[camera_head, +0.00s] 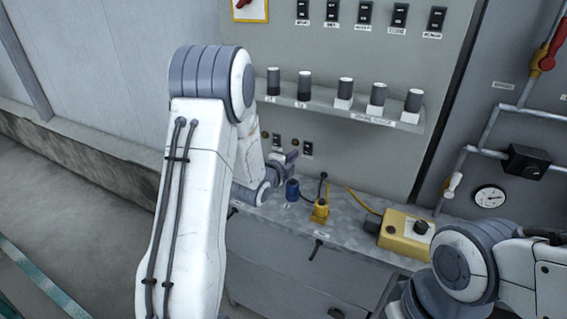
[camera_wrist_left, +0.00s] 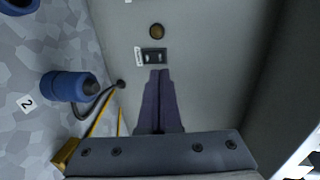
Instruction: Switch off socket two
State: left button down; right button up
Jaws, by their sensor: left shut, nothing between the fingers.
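In the head view my left gripper (camera_head: 291,156) reaches to the grey cabinet front, just above the worktop. It is shut and empty. Two small black switches are near its fingers: one to the left (camera_head: 277,140) and one to the right (camera_head: 307,148). In the left wrist view the shut purple fingers (camera_wrist_left: 158,72) point at a black switch (camera_wrist_left: 152,56) and end very close to it; I cannot tell if they touch. A blue socket (camera_wrist_left: 68,86) stands beside a label "2" (camera_wrist_left: 27,103); a blue socket (camera_head: 292,190) also shows in the head view. My right gripper is not visible.
A yellow plug (camera_head: 320,210) with a cable stands right of the blue socket. A yellow control box (camera_head: 405,236) sits farther right on the worktop. A shelf (camera_head: 340,101) with several dark-topped cylinders juts out above. Pipes and a gauge (camera_head: 490,197) are at the right.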

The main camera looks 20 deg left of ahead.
pick_arm(q)
jog(key=r+v, duration=0.1)
jog(key=v, duration=0.5)
jog(key=shift+w+d+r+b, duration=0.15)
jog(key=shift+d+r+b, duration=0.1)
jog(key=shift+b, duration=0.2)
jog(key=shift+d, duration=0.1)
jog(key=s+d+f+n+g+h, duration=0.1)
jog(key=s+d+f+n+g, duration=0.15)
jog(key=s+d+g, duration=0.4)
jog(key=s+d+f+n+g+h, duration=0.1)
jog(key=s+d+n, duration=0.25)
jog(key=d, duration=0.65)
jog(key=s+d+n+g, duration=0.2)
jog(key=s+g, duration=0.2)
jog(key=s, duration=0.8)
jog(key=s+d+n+g+y, duration=0.1)
jog(key=s+d+n+g, duration=0.1)
jog(key=s, duration=1)
jog(key=shift+d+r+n+g, duration=0.35)
jog(key=shift+d+n+g, duration=0.05)
jog(key=shift+d+g, duration=0.5)
